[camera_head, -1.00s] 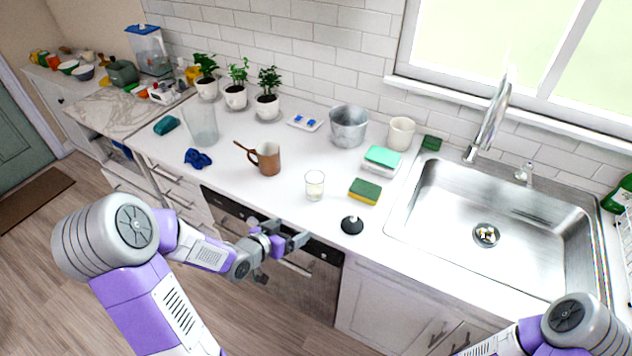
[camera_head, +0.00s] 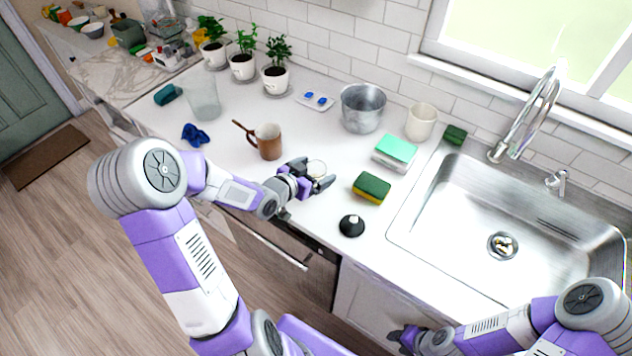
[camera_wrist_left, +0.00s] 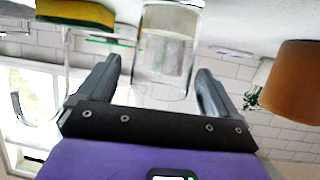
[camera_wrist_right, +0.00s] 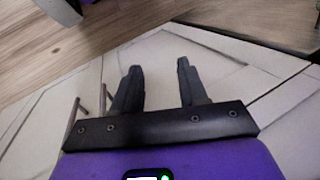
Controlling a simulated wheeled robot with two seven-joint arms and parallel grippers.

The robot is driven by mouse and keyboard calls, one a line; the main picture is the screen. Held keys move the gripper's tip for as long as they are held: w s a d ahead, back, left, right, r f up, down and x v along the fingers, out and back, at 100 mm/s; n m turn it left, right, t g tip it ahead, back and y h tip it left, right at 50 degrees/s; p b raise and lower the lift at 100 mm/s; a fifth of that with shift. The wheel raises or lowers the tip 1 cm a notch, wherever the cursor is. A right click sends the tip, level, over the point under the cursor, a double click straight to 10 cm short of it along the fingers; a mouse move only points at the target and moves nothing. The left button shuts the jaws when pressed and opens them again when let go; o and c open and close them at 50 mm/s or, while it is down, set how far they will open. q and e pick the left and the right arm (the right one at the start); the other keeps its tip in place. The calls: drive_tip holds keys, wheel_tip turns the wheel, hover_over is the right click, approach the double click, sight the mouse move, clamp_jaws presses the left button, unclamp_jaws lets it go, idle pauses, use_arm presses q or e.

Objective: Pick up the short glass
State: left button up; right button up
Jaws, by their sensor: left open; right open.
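The short glass (camera_head: 317,168) is a small clear tumbler on the white counter, mostly hidden in the head view by my left gripper (camera_head: 322,178). In the left wrist view the glass (camera_wrist_left: 166,50) stands between the two open fingers of my left gripper (camera_wrist_left: 158,85), with a gap visible on each side. My right gripper (camera_wrist_right: 155,85) is open and empty, low in front of the cabinet doors; it also shows at the bottom of the head view (camera_head: 398,338).
A green-yellow sponge (camera_head: 371,188) lies right of the glass, and a brown mug (camera_head: 268,142) stands left of it. A black round object (camera_head: 351,226) sits near the counter's front edge. A metal bucket (camera_head: 362,108) stands behind. The sink (camera_head: 470,200) is at right.

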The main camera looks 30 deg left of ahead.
use_arm(q)
drive_tip(key=shift+x, duration=1.2)
drive_tip(key=c, duration=1.2)
drive_tip(key=shift+c, duration=0.3)
drive_tip(key=shift+r, duration=0.2)
